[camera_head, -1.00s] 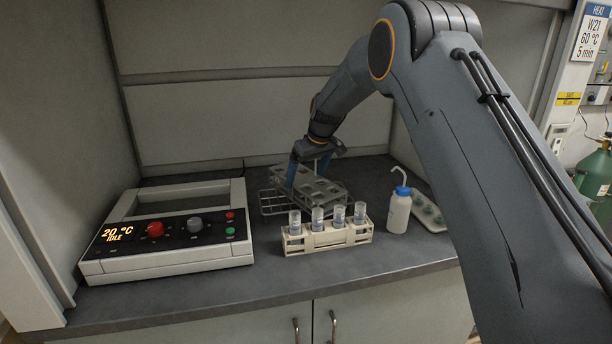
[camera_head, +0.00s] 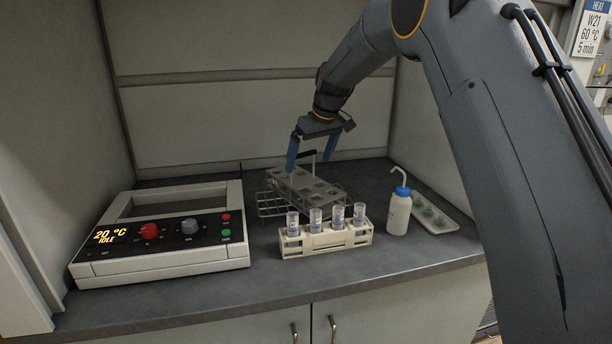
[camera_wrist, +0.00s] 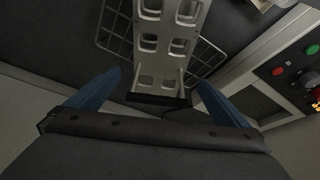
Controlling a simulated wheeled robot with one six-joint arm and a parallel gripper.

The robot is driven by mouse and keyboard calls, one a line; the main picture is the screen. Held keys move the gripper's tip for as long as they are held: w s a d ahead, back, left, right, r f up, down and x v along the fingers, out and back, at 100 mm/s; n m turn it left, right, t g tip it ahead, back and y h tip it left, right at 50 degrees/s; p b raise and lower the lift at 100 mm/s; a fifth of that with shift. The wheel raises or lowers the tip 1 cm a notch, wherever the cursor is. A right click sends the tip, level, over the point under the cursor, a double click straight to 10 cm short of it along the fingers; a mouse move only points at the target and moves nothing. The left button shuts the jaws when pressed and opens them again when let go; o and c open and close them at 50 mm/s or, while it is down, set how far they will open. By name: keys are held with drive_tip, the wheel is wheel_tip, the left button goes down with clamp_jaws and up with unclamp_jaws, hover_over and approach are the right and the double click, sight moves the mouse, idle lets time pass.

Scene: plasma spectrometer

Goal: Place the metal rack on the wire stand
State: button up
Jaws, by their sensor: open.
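The grey metal rack (camera_head: 318,192) with a raised dark-topped handle rests on the wire stand (camera_head: 270,204) at the back of the counter. In the head view it lies askew to the stand, whose wire end sticks out at the left. In the wrist view the rack (camera_wrist: 166,48) crosses the stand, and wire mesh (camera_wrist: 116,30) shows on both sides of it. My gripper (camera_head: 311,165) is open and empty just above the rack, with its blue fingers apart on either side of the handle. The wrist view shows both fingertips (camera_wrist: 158,76) clear of the rack.
A heater block (camera_head: 165,240) reading 20 °C IDLE stands at the left. A cream tube rack (camera_head: 328,241) with several capped tubes stands in front of the metal rack. A wash bottle (camera_head: 398,213) and a white tray (camera_head: 436,215) stand at the right. The counter's front strip is clear.

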drive_tip(key=shift+b+v, duration=0.4)
drive_tip(key=shift+v, duration=1.7)
drive_tip(key=s+d+f+m+g+h, duration=0.1)
drive_tip(key=s+d+f, duration=0.5)
drive_tip(key=s, duration=0.7)
drive_tip(key=s+d+f+m+g+h, duration=0.1)
drive_tip(key=s+d+f+m, duration=0.3)
drive_tip(key=s, duration=1)
drive_tip(key=s+d+f+m+g, duration=0.1)
drive_tip(key=s+d+f+m, duration=0.1)
drive_tip(key=s+d+f, duration=0.5)
drive_tip(key=s+d, duration=0.3)
drive_tip(key=s, duration=0.4)
drive_tip(key=shift+s+d+f+m+h, duration=0.2)
drive_tip(key=shift+f+m+h, duration=0.2)
